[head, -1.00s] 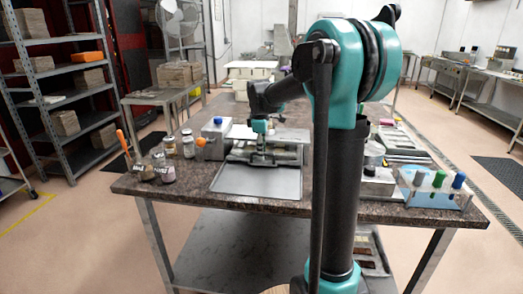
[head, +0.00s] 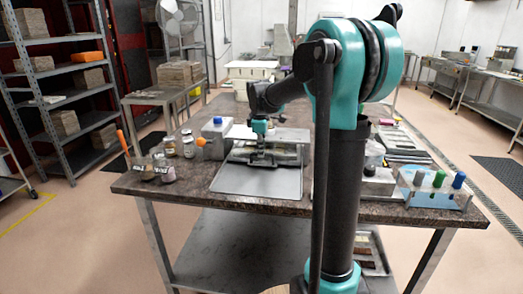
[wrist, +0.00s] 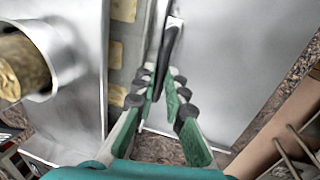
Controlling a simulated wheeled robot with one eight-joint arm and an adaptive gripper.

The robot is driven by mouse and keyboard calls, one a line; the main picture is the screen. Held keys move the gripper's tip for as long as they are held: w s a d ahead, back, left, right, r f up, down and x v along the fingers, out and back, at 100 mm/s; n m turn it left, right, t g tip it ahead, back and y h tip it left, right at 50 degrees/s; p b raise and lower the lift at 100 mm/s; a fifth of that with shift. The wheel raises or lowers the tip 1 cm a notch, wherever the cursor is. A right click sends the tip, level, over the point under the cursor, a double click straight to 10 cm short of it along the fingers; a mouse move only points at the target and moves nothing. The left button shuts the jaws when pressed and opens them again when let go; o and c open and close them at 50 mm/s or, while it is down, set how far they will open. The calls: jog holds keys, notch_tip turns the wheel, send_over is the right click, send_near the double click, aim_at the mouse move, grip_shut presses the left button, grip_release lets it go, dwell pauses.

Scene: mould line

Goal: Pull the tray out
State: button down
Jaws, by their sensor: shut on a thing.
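The tray (wrist: 117,72) shows in the wrist view as a narrow grey strip with beige blocks in a row. A dark handle bar (wrist: 173,38) runs along its side. My gripper (wrist: 163,84) is shut on this bar, its green-backed fingers on either side. In the head view my gripper (head: 262,158) reaches down at the front of a low metal unit with a pale top plate (head: 285,134). The tray's front shows there as a grey band under the plate, partly hidden by my gripper. How far it is out is hard to tell.
A flat grey metal plate (head: 255,182) lies clear in front of the unit. Jars (head: 164,173) and a blue-capped bottle (head: 216,136) stand to the left. A rack of coloured-cap tubes (head: 436,190) is at the right.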

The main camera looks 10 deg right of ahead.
jog(key=s+a, duration=0.2)
jog(key=s, duration=0.4)
jog(key=s+a, duration=0.2)
jog(key=s, duration=0.4)
jog(key=s+a, duration=0.2)
jog(key=s, duration=0.4)
jog(key=shift+s, duration=0.1)
jog(key=c, duration=1.6)
grip_release()
jog(key=r, duration=0.4)
jog(key=s+r, duration=0.1)
jog(key=r, duration=0.3)
jog(key=s+r, duration=0.1)
jog(key=r, duration=0.2)
jog(key=shift+s+a+r, duration=0.15)
jog(key=shift+a+r, duration=0.2)
jog(key=shift+r, duration=0.05)
